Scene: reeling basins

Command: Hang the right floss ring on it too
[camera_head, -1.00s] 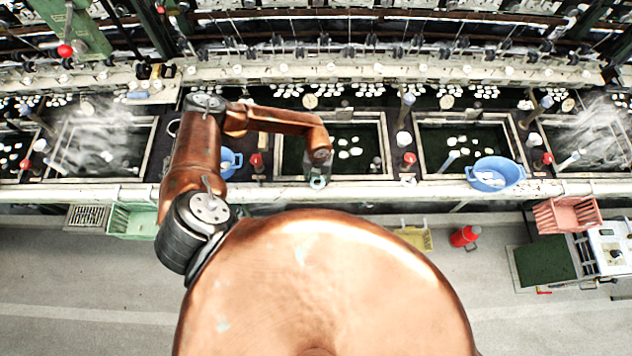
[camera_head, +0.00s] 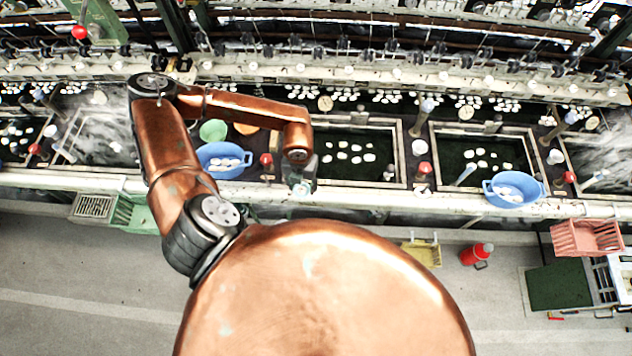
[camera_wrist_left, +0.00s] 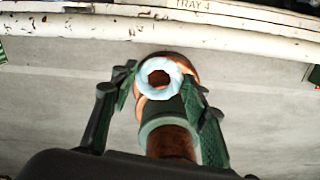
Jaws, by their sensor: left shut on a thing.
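My left gripper (camera_head: 302,187) is in front of the basin row, near the white front rail (camera_head: 400,200). In the left wrist view the gripper (camera_wrist_left: 160,88) is shut on a pale blue-white ring (camera_wrist_left: 145,75), held between its dark green fingertips. The ring's hole faces that camera. I take it to be a floss ring; its side in the task cannot be told. In the head view the ring is too small to make out clearly. No hanging place for it can be told with certainty. My right gripper is not in view.
A blue tub (camera_head: 208,168) with white cocoons and a green bowl (camera_head: 213,131) stand left of my gripper. Another blue tub (camera_head: 490,191) sits on the right. Red-capped posts (camera_head: 423,169) stand between water basins (camera_head: 345,176). A pink crate (camera_head: 585,238) is at far right.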

